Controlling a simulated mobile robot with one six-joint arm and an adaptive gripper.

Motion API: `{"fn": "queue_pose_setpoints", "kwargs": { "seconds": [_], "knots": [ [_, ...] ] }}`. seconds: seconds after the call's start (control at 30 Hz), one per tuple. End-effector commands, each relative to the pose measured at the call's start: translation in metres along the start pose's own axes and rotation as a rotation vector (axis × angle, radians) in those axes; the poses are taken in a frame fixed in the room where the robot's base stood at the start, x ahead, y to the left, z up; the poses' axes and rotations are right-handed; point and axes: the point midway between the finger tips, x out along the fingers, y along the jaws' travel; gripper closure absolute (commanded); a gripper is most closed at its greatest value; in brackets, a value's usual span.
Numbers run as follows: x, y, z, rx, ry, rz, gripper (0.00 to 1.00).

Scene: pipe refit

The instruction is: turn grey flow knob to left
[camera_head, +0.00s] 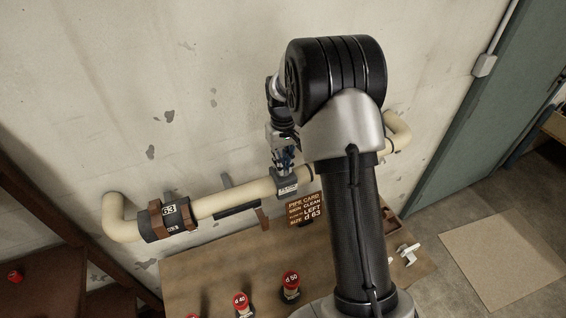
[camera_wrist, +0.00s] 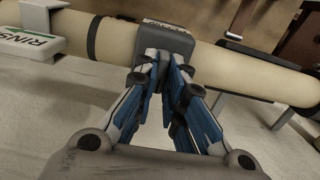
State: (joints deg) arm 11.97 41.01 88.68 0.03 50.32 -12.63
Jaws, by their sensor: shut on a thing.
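The cream pipe (camera_head: 235,199) runs along the wall. A dark grey block with a pale label, seemingly the grey flow knob (camera_head: 287,187), sits on it, just left of my arm. It also shows at the top middle of the wrist view (camera_wrist: 166,38). My gripper (camera_head: 284,166) reaches down to it. In the wrist view my gripper's blue-and-white fingers (camera_wrist: 163,60) are closed together on its near part. The gripped part is mostly hidden between the fingers, and I cannot read which way the knob points.
The pipe card (camera_head: 304,209) reads flow left, size d 63. A brown clamp (camera_head: 168,217) marked 63 is on the pipe's left part. Red-capped items (camera_head: 291,284) stand on the wooden bench (camera_head: 205,265). A white RINSE part (camera_wrist: 32,43) is beside the pipe in the wrist view.

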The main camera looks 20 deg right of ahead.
Motion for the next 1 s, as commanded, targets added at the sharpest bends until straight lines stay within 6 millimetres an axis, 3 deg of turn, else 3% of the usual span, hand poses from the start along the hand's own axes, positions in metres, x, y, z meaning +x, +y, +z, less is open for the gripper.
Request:
{"fn": "queue_pose_setpoints", "kwargs": {
  "seconds": [0.1,0.13,0.4,0.77,1.0],
  "knots": [
    [-0.001,0.000,-0.001,-0.003,0.002,0.001,1.00],
    [-0.001,0.000,-0.001,-0.003,0.002,0.001,0.88],
    [0.000,0.000,0.000,-0.001,0.001,0.001,0.70],
    [-0.003,0.000,0.000,0.000,0.001,0.001,0.69],
    [-0.039,0.000,-0.001,0.000,0.005,0.002,0.69]
  ]
}}
